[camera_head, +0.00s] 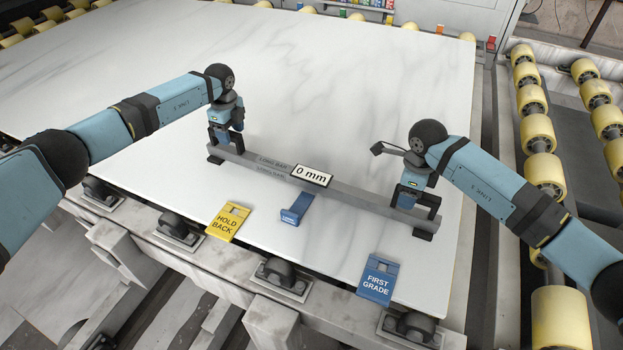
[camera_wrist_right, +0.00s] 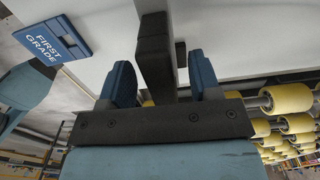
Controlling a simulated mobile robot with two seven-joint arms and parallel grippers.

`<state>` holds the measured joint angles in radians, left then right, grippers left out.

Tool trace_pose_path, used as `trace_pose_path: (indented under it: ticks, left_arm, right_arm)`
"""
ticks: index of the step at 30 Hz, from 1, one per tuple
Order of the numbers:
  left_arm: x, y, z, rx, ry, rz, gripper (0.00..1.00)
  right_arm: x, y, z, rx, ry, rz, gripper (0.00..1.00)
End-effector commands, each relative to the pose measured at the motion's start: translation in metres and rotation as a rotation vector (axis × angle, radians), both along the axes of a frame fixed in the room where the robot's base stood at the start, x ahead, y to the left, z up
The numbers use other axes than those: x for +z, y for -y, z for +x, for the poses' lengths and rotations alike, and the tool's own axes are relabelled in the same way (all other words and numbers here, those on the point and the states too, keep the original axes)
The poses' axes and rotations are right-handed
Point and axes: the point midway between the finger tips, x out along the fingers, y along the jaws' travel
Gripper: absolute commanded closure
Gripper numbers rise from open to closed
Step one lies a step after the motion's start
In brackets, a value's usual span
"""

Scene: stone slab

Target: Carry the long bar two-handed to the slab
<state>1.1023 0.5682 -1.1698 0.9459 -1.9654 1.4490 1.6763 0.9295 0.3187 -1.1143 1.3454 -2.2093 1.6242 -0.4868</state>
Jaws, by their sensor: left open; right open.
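The long grey bar (camera_head: 345,191) lies on the white marbled slab (camera_head: 330,60), with dark feet at its ends and a "0 mm" readout (camera_head: 312,175) near its middle. My left gripper (camera_head: 226,145) is at the bar's left end, pointing down; its fingertips are partly hidden. My right gripper (camera_head: 414,206) is at the bar's right end. In the right wrist view the bar's dark end (camera_wrist_right: 154,58) stands between the two blue fingers of my right gripper (camera_wrist_right: 160,84), with gaps beside it. Both grippers are open.
A yellow "HOLD BACK" tag (camera_head: 228,222), a blue tag (camera_head: 297,208) and a blue "FIRST GRADE" tag (camera_head: 378,280) lie along the slab's front side. Yellow rollers (camera_head: 537,133) run along the right. The slab's far area is clear.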

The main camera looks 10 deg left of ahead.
Motion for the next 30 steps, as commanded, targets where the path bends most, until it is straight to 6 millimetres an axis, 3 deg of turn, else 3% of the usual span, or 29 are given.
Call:
trace_pose_path:
  ticks: [6,17,18,25,30]
  left_arm:
    - [-0.023,0.001,0.0,-0.002,0.0,0.0,0.43]
    - [-0.028,0.0,0.0,-0.001,0.0,0.0,0.43]
    - [-0.028,0.0,0.0,-0.001,0.0,0.0,0.45]
    - [-0.028,0.0,0.0,-0.001,0.0,0.0,0.98]
    - [-0.028,0.0,0.0,-0.001,0.0,0.0,1.0]
  right_arm:
    - [-0.023,0.0,0.0,0.0,-0.001,0.001,0.43]
    - [-0.028,0.0,0.0,0.0,0.0,0.0,0.43]
    - [-0.028,0.0,0.0,0.0,0.0,0.0,0.45]
    - [-0.028,0.0,0.0,0.0,0.0,0.0,0.98]
    - [-0.028,0.0,0.0,0.0,0.0,0.0,1.0]
